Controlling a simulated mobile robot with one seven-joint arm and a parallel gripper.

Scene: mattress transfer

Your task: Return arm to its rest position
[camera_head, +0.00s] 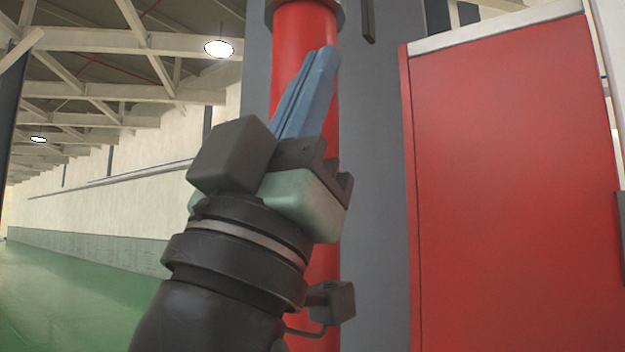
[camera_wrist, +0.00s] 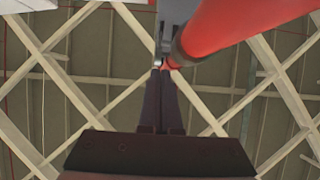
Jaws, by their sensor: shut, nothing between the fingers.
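My gripper (camera_head: 322,58) is raised in the middle of the head view and points up, tilted a little to the right. Its two blue fingers lie together, and nothing shows between them. My dark arm runs up to it from the bottom of the view. In the wrist view the fingers (camera_wrist: 161,76) point away from the camera toward the ceiling, closed side by side. No object of the task shows in either view.
A red pipe (camera_head: 300,30) stands close behind my gripper, in front of a grey column (camera_head: 375,180). A large red panel (camera_head: 510,180) fills the right. Open green floor (camera_head: 80,290) lies at the left, beside a pale wall (camera_head: 100,215). Ceiling beams (camera_wrist: 95,95) show overhead.

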